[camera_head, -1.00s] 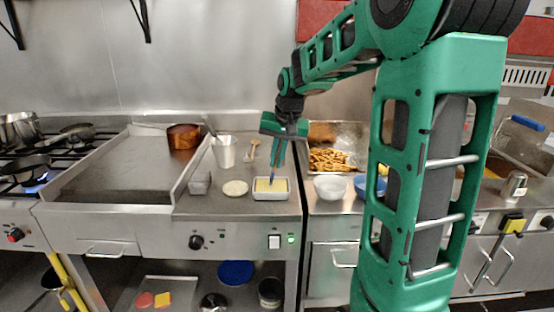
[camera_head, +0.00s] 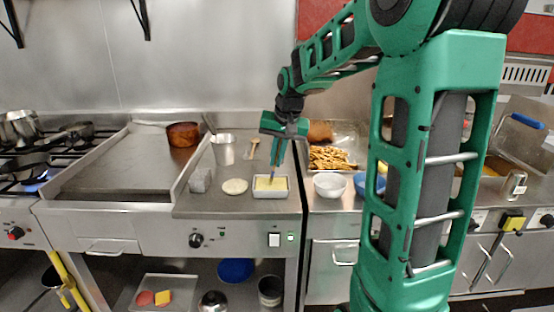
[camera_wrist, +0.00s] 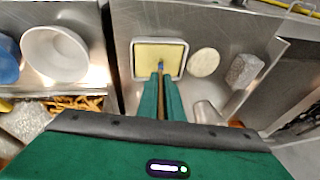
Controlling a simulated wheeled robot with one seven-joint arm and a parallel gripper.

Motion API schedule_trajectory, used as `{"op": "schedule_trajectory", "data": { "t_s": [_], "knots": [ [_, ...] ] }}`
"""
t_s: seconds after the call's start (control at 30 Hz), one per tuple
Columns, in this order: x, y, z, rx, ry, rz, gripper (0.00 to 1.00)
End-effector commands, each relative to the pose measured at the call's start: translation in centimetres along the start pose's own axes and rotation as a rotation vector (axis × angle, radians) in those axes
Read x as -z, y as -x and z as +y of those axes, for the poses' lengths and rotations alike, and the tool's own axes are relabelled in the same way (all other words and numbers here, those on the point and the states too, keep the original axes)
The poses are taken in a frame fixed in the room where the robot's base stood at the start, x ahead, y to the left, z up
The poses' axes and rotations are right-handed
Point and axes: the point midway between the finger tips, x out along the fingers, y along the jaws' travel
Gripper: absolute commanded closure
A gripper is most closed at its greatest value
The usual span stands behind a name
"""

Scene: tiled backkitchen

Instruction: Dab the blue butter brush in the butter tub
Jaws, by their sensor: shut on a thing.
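The butter tub (camera_head: 258,194) is a white rectangular dish filled with pale yellow butter, on the steel counter right of the griddle. It also shows in the wrist view (camera_wrist: 184,46). My gripper (camera_head: 277,164) points down over the tub and is shut on the blue butter brush (camera_wrist: 161,67). The brush's blue end shows between and beyond the green fingertips (camera_wrist: 160,84). Its tip is over the butter and seems to meet the surface; the exact contact is too small to tell. The fingers hide much of the handle.
A round pale disc (camera_head: 235,186) and a grey block (camera_head: 201,180) lie left of the tub. A metal cup (camera_head: 223,150) stands behind. A white bowl (camera_head: 329,186) and a blue bowl (camera_head: 370,185) are to the right, before a tray of fries (camera_head: 331,158).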

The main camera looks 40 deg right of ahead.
Motion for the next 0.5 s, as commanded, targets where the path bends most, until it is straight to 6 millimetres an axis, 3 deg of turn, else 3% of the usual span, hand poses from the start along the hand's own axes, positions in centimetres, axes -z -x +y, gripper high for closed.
{"op": "schedule_trajectory", "data": {
  "t_s": [0.5],
  "knots": [
    [1.1,3.3,-0.7,0.002,0.001,0.003,1.0]
  ]
}}
